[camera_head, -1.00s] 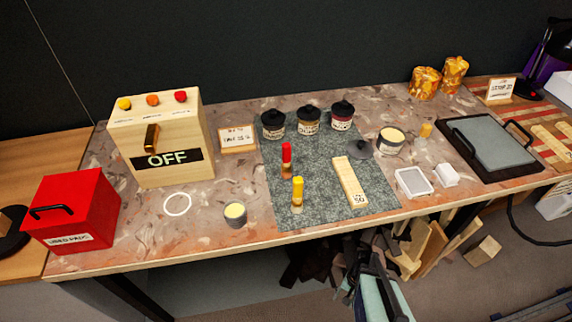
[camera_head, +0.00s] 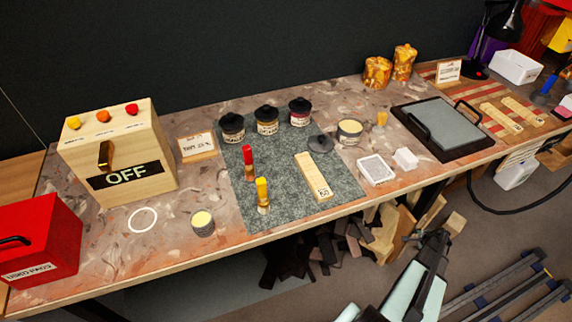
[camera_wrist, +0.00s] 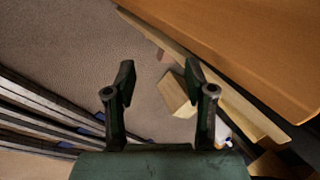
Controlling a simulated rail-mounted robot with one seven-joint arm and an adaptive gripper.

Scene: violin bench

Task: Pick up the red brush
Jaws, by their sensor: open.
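The red brush (camera_head: 248,162) stands upright on the grey-green mat (camera_head: 284,201), left of its middle. A yellow brush (camera_head: 262,196) stands just in front of it, a little to the right. In the wrist view my gripper (camera_wrist: 160,82) is open and empty, with its two fingers apart above the floor beside a wooden edge. My arm shows at the lower right of the head view, below and in front of the bench, well away from the red brush. The red brush is not in the wrist view.
Several lidded jars (camera_head: 267,121) stand behind the brushes. A wooden block (camera_head: 313,176) lies to their right on the mat. The OFF box (camera_head: 119,152) and a small open tin (camera_head: 203,223) are to the left. Wood scraps (camera_head: 383,235) lie below the bench.

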